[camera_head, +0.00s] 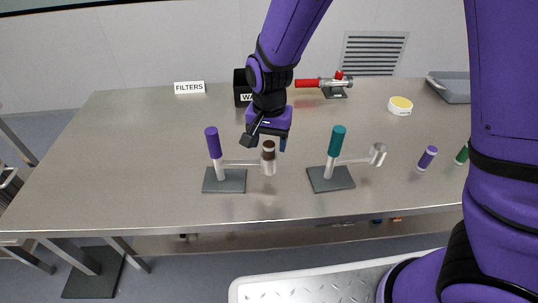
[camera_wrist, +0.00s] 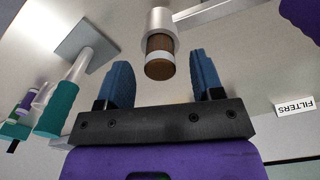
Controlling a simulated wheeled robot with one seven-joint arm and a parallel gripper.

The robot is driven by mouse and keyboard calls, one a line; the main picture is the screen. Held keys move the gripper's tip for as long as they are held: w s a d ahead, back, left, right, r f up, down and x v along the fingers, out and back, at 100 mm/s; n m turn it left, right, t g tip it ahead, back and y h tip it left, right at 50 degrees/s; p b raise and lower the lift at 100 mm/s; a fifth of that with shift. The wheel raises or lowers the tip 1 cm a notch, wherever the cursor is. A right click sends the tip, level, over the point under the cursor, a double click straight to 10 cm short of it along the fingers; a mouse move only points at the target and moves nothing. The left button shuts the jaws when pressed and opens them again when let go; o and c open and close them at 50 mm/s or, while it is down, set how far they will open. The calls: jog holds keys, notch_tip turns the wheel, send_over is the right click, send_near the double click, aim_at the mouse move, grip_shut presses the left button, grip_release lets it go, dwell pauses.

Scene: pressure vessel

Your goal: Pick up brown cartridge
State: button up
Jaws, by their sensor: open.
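The brown cartridge (camera_head: 268,147) stands upright in the clear ring holder of the left stand, the one with a purple top (camera_head: 212,142). In the wrist view the brown cartridge (camera_wrist: 159,64) sits in its pale holder, ahead of and between my fingers. My gripper (camera_head: 266,142) is open and empty, just behind the cartridge in the head view. In the wrist view the two blue fingertips of my gripper (camera_wrist: 162,72) are spread apart, one to each side of the cartridge's near end. I cannot tell how far the cartridge reaches between them.
A teal-topped stand (camera_head: 338,140) with an empty ring is to the right. Purple (camera_head: 427,158) and green (camera_head: 462,154) cartridges stand further right. Behind are a FILTERS sign (camera_head: 189,87), a black box (camera_head: 241,88), a red-handled valve (camera_head: 322,84), a yellow-topped round item (camera_head: 400,105) and a grey tray (camera_head: 452,88).

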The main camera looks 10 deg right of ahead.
jog(key=shift+f, duration=1.05)
jog(key=c, duration=1)
